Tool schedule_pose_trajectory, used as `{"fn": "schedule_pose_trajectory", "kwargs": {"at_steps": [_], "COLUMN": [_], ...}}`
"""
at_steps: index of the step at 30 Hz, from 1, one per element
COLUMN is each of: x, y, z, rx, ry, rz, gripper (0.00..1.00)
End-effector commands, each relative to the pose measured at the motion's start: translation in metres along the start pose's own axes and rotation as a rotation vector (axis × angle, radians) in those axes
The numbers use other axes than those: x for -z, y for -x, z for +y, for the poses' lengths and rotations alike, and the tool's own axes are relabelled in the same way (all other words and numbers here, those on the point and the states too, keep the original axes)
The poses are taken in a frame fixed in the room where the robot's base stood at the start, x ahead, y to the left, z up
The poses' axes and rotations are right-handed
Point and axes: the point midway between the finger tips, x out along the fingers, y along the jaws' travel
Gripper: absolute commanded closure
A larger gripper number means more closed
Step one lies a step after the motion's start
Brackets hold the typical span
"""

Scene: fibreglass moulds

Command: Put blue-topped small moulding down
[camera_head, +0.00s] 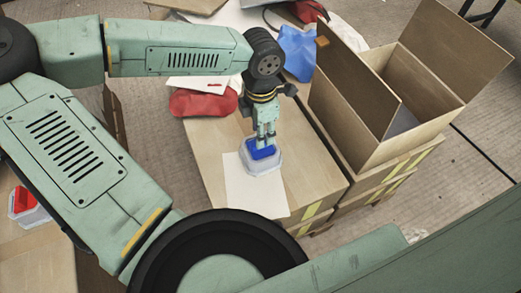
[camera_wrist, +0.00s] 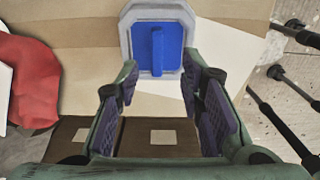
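The blue-topped small moulding (camera_head: 264,164) has a pale grey rim and a blue top with an upright blue fin. It appears to stand upright on a white sheet (camera_head: 246,192) on a cardboard box. In the wrist view the moulding (camera_wrist: 127,40) lies just beyond my fingertips, with the fin between their lines. My gripper (camera_head: 266,138) points down right above the moulding. In the wrist view my gripper (camera_wrist: 160,72) has its fingers spread wider than the fin, with clear gaps on both sides. Whether the fingertips overlap the fin in height is hard to tell.
An open empty carton (camera_head: 430,125) stands to the right. Red cloth (camera_head: 203,102) lies behind left and blue cloth (camera_head: 298,52) behind. A red-topped moulding (camera_head: 24,202) sits at the far left. The box top (camera_head: 310,170) right of the sheet is bare.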

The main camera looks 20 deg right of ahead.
Motion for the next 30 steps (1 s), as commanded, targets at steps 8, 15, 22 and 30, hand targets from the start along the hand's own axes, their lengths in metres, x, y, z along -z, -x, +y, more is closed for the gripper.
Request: {"fn": "schedule_pose_trajectory", "kwargs": {"at_steps": [8,15,22,30], "x": [-0.003,-0.002,-0.002,-0.002], "y": [-0.037,-0.051,-0.051,-0.051], "z": [0.003,0.003,0.003,0.003], "rx": [0.005,0.001,0.001,0.001], "ry": [-0.001,0.001,0.001,0.001], "rz": [-0.002,-0.002,-0.002,-0.002], "gripper": [0.65,0.65,0.71,0.89]}}
